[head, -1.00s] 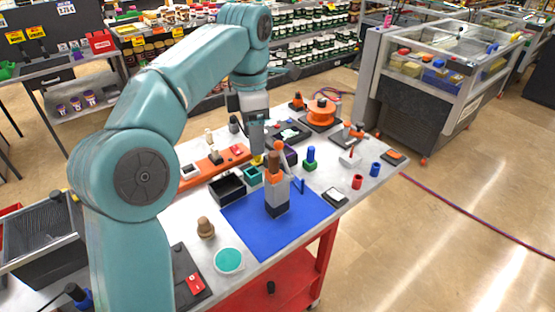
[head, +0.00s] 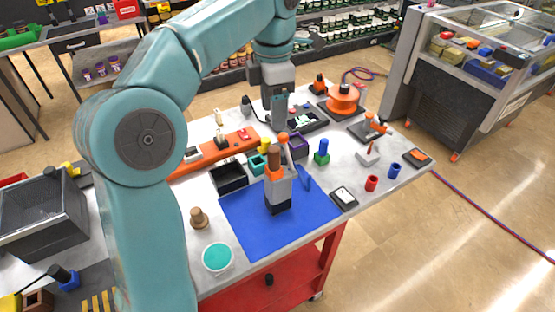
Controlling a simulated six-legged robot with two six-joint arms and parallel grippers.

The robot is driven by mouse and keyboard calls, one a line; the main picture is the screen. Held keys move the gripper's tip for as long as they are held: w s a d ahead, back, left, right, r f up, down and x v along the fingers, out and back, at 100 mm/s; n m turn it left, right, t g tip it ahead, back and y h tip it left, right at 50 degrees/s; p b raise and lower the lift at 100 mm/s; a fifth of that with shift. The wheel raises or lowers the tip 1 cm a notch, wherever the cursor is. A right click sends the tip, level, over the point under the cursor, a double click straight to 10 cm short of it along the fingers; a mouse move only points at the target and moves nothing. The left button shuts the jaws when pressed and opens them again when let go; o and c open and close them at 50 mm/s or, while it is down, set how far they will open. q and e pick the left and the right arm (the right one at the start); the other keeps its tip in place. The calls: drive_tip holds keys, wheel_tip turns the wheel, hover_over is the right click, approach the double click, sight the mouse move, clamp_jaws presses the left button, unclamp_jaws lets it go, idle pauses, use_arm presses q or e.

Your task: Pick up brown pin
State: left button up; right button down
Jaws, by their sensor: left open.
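A brown pin-like piece (head: 199,219) with a rounded head stands upright on the grey table at the left of the blue mat (head: 242,235). A grey, black and orange pump (head: 278,188) stands upright on the mat. My left gripper (head: 279,122) points down over the back part of the table, behind the pump and well away from the brown piece. It is open, with nothing seen in it. The fingertips are small and hard to make out. My right gripper is not in view.
A black bin (head: 229,178), a teal bin (head: 257,164) and a purple bin (head: 297,146) stand behind the mat. A teal round dish (head: 217,258) lies at the front left. A blue-green piece (head: 322,152) and red and blue cylinders stand to the right.

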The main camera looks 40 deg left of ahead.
sight(272, 150)
use_arm(q)
drive_tip(key=f, duration=0.1)
drive_tip(key=s+f, duration=0.1)
drive_tip(key=f, duration=0.1)
drive_tip(key=shift+s+d+f, duration=0.2)
drive_tip(key=shift+s+f, duration=0.05)
drive_tip(key=shift+f, duration=0.15)
drive_tip(key=f, duration=0.1)
drive_tip(key=w+f, duration=0.1)
drive_tip(key=f, duration=0.1)
drive_tip(key=shift+w+a+f+b, duration=0.25)
drive_tip(key=shift+b, duration=0.05)
drive_tip(key=shift+s+d+f, duration=0.1)
drive_tip(key=shift+s+f, duration=0.15)
drive_tip(key=shift+s, duration=0.05)
drive_tip(key=f, duration=0.4)
drive_tip(key=shift+w+f, duration=0.3)
drive_tip(key=shift+s+r, duration=0.15)
drive_tip(key=shift+s, duration=0.1)
drive_tip(key=shift+s+r, duration=0.1)
drive_tip(key=shift+s, duration=0.15)
drive_tip(key=shift+c, duration=0.9)
drive_tip(key=c, duration=0.5)
drive_tip(key=shift+w, duration=0.35)
drive_tip(key=c, duration=0.4)
drive_tip(key=shift+o, duration=0.2)
drive_tip(key=shift+s, duration=0.1)
